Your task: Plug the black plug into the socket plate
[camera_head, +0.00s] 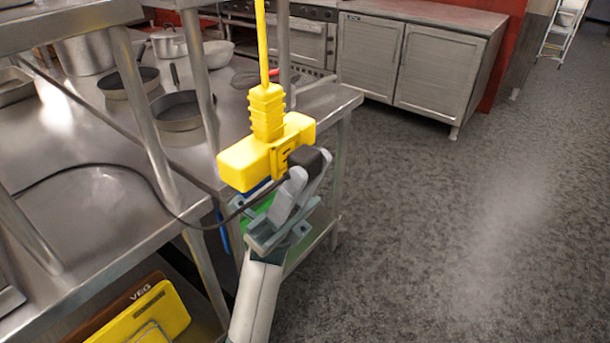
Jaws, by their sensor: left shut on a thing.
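A yellow socket box, the likely socket plate (240,163), hangs in the middle of the head view on a thick yellow cable (262,45). My left gripper (303,176) rises from below, just in front of the box's lower right side. It is shut on the black plug (309,158), which shows as a dark block at its fingertips. The plug overlaps the box in the picture; I cannot tell whether it touches or sits in a socket. A thin black cable (165,206) runs from the gripper leftward across the steel table. My right gripper is not in view.
A steel table (95,195) with upright posts fills the left, holding pans (182,108) and a pot (85,54). Yellow boards (155,315) stand on its lower shelf. Steel cabinets (425,72) stand at the back. The grey floor on the right is clear.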

